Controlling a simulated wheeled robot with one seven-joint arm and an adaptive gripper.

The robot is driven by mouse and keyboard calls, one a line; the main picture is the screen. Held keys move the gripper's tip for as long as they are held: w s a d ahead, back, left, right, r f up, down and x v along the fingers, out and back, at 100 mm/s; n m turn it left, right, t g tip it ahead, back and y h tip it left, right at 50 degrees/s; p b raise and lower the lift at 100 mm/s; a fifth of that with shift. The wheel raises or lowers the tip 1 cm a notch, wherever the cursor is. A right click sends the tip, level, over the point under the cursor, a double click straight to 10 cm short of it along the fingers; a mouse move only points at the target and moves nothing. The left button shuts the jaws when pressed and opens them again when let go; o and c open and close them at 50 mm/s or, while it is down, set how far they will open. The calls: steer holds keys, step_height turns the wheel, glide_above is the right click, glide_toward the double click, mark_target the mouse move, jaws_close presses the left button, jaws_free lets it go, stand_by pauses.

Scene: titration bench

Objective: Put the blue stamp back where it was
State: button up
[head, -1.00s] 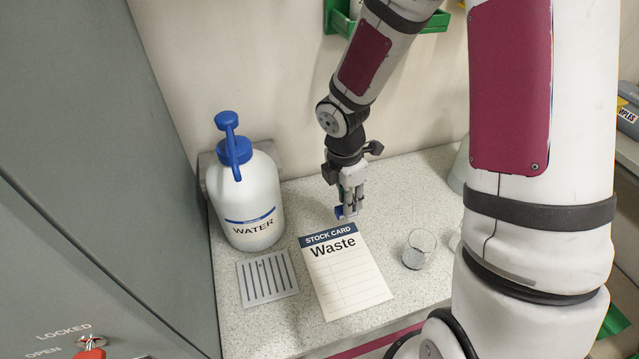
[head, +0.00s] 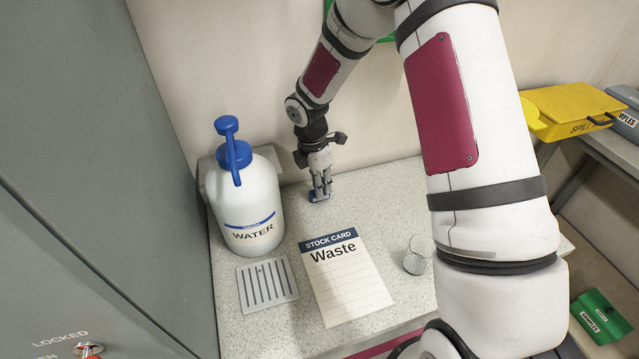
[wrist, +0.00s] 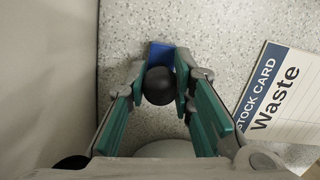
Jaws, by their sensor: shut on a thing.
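The blue stamp (head: 318,196) is between the fingertips of my gripper (head: 319,190), close to the bench top behind the stock card. In the wrist view my gripper (wrist: 160,92) is shut on the stamp's round black knob (wrist: 158,86), and the stamp's blue base (wrist: 160,54) shows beyond it. I cannot tell whether the base touches the bench. The stock card (head: 345,275), marked "Waste", lies flat in front of the stamp and also shows at the right of the wrist view (wrist: 285,100).
A white water bottle (head: 245,200) with a blue pump stands left of my gripper. A grey slotted tray (head: 267,285) lies in front of it. A glass beaker (head: 416,256) stands right of the card. The bench around the stamp (head: 385,195) is clear towards the right.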

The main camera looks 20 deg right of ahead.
steer(key=shift+f, duration=0.2)
steer(key=o, duration=0.9)
